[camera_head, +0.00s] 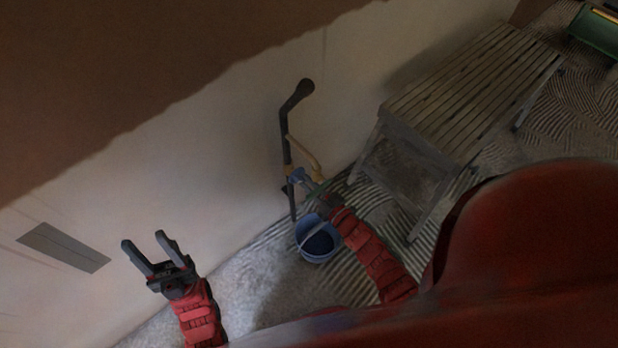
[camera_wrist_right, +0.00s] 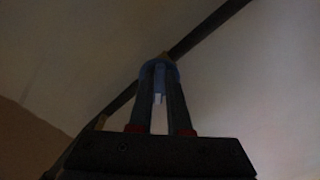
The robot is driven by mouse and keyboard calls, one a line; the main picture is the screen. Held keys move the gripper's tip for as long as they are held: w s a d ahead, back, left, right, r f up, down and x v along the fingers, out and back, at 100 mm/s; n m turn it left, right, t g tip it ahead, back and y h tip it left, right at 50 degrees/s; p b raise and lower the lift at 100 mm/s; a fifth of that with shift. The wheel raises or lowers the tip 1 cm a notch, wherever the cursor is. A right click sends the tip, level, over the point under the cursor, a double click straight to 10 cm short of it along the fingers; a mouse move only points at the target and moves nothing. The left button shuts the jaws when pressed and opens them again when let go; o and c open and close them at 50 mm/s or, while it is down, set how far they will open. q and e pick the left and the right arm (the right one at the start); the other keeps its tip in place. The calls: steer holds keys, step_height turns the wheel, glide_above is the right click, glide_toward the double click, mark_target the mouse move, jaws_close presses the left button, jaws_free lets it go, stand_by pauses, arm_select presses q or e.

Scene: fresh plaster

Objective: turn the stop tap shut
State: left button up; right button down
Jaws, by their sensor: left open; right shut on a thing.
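The stop tap's blue handle (camera_head: 297,174) sits on a dark upright pipe (camera_head: 286,140) by the wall, with brass-coloured fittings beside it. My right gripper (camera_head: 304,180) is at the handle, its fingers shut on it. In the right wrist view the blue handle (camera_wrist_right: 158,72) shows between the tips of my right gripper (camera_wrist_right: 159,80), with the dark pipe crossing behind. The handle's exact angle is hard to tell in the dim light. My left gripper (camera_head: 146,250) is open and empty, well to the left of the pipe.
A blue bucket (camera_head: 318,240) stands on the floor below the tap, close to my right forearm. A slatted bench (camera_head: 470,90) stands to the right. A grey plate (camera_head: 63,247) is at the lower left. A green object (camera_head: 597,32) is at the far right corner.

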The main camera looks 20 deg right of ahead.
steer(key=m+p, duration=0.2)
steer(key=shift+a+m, duration=0.15)
steer(key=shift+m, duration=0.25)
steer(key=shift+s+a+f+m+p, duration=0.15)
steer(key=shift+m+p, duration=0.4)
steer(key=shift+m, duration=0.8)
steer(key=shift+a+f+m+p, duration=0.15)
steer(key=shift+m+p, duration=0.4)
steer(key=shift+m, duration=0.8)
steer(key=c, duration=0.9)
jaws_free()
steer(key=shift+r, duration=0.1)
steer(key=shift+o, duration=0.2)
steer(key=p+v, duration=0.1)
steer(key=v, duration=1.6)
steer(key=shift+s, duration=0.2)
